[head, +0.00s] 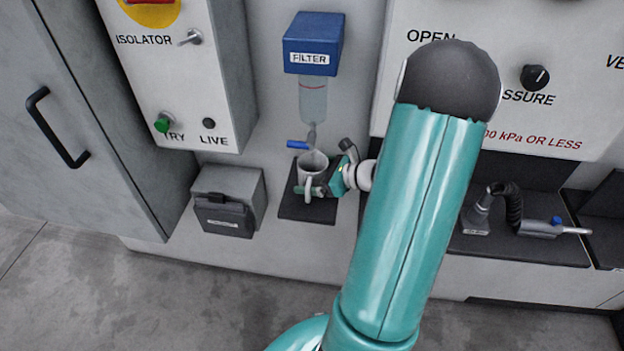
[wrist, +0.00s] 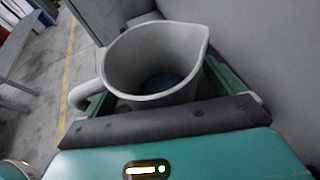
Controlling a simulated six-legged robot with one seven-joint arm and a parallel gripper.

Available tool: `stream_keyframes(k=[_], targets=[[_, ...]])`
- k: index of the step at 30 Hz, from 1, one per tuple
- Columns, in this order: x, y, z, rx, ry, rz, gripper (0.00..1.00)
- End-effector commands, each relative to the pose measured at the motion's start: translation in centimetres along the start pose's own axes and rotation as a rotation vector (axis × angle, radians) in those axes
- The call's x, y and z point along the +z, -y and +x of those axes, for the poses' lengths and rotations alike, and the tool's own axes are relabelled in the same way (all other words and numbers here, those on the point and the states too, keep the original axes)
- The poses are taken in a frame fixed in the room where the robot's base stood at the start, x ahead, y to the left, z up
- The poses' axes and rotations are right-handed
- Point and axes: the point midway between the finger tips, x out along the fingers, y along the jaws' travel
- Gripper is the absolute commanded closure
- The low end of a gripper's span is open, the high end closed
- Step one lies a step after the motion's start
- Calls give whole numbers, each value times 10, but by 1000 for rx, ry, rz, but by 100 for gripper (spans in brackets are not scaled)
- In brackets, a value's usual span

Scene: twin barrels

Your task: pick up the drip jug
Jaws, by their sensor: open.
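The drip jug (head: 313,161) is a light grey, open-topped jug standing upright on a dark mat under the filter's spout. In the wrist view the jug (wrist: 150,50) fills the middle, with its handle at the left, its pouring lip at the upper right and a dark bluish patch at the bottom inside. My gripper (head: 322,176) comes in from the right at the jug's height. Its green jaws, also in the wrist view (wrist: 162,88), are open, one on each side of the jug's body. The jug hides parts of the jaws, so contact cannot be told.
The blue filter (head: 312,45) with its clear bowl and blue-handled tap (head: 299,145) hangs directly above the jug. A grey box (head: 230,200) stands to the left. A hose with a nozzle (head: 540,228) lies in a dark tray to the right. The floor in front is clear.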

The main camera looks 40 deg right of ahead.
Motion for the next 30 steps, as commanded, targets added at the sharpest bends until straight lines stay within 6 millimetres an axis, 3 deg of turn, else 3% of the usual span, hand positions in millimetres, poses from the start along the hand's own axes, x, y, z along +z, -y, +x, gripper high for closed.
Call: stream_keyframes(k=[4,12,23,30], targets=[[0,0,0,0,0,0,8],[0,0,-1,0,0,0,57],[4,1,-1,1,0,-3,57],[23,5,-4,6,1,-7,57]])
